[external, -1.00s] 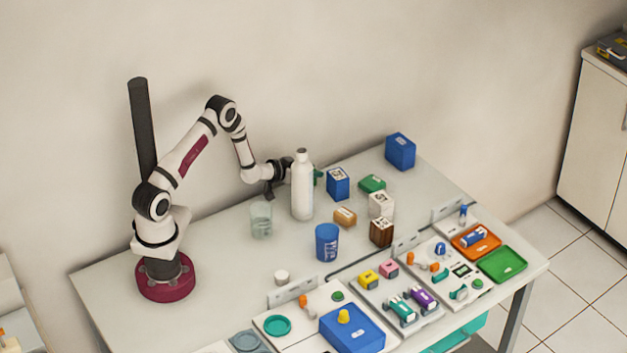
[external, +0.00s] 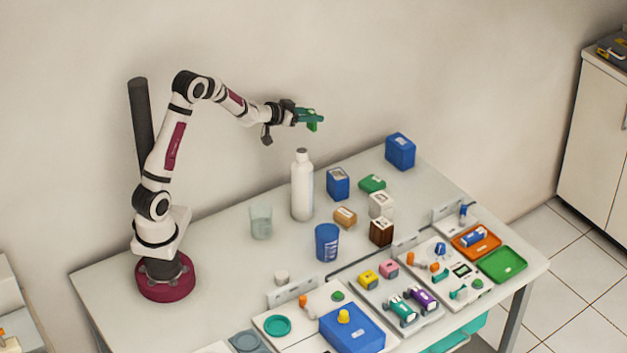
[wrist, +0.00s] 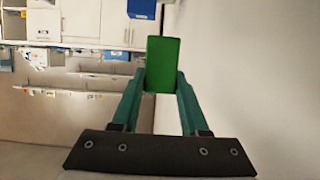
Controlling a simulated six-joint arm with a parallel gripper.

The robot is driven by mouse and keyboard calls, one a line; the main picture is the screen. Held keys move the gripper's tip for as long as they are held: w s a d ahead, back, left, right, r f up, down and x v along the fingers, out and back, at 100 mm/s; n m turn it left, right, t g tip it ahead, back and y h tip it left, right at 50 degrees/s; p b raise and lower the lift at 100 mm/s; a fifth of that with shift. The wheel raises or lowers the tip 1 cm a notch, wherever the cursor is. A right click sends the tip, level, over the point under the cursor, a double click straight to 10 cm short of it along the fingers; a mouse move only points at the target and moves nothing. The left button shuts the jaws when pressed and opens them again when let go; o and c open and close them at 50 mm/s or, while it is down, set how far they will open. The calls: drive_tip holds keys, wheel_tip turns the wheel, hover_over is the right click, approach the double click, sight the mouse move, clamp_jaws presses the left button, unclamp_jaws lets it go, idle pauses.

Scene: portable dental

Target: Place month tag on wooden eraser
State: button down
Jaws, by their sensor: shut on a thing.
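My gripper (external: 308,115) has teal fingers and is shut on a bright green block, which I take to be the month tag (external: 313,127). It is held high above the table, over and just right of the white bottle. In the wrist view the green month tag (wrist: 162,64) sits between the fingertips of my gripper (wrist: 160,82). A dark brown wood-like block (external: 381,232) and a tan block (external: 345,217) stand on the table, below and right of my gripper. I cannot tell for sure which is the wooden eraser.
The white bottle (external: 302,187) stands tall below my gripper, beside a clear glass (external: 261,222). A blue cup (external: 327,243), blue boxes (external: 338,184) (external: 400,152), a green block (external: 372,183) and a white block (external: 381,205) stand nearby. Trays with small parts line the front.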

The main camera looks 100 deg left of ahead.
drive_tip(key=w+d+r, duration=0.2)
drive_tip(key=w+d, duration=1.1)
drive_tip(key=d, duration=0.1)
drive_tip(key=w+d+f, duration=0.1)
drive_tip(key=d+f, duration=0.1)
drive_tip(key=d, duration=1.1)
hover_over(344, 213)
wheel_tip(344, 213, down, 12)
drive_tip(key=shift+d+f, duration=0.1)
drive_tip(key=shift+a+f, duration=0.15)
drive_tip(key=shift+f, duration=0.95)
drive_tip(key=shift+a+f, duration=0.1)
drive_tip(key=shift+f, duration=0.95)
drive_tip(key=shift+f, duration=0.1)
drive_tip(key=shift+c, duration=2.1)
unclamp_jaws()
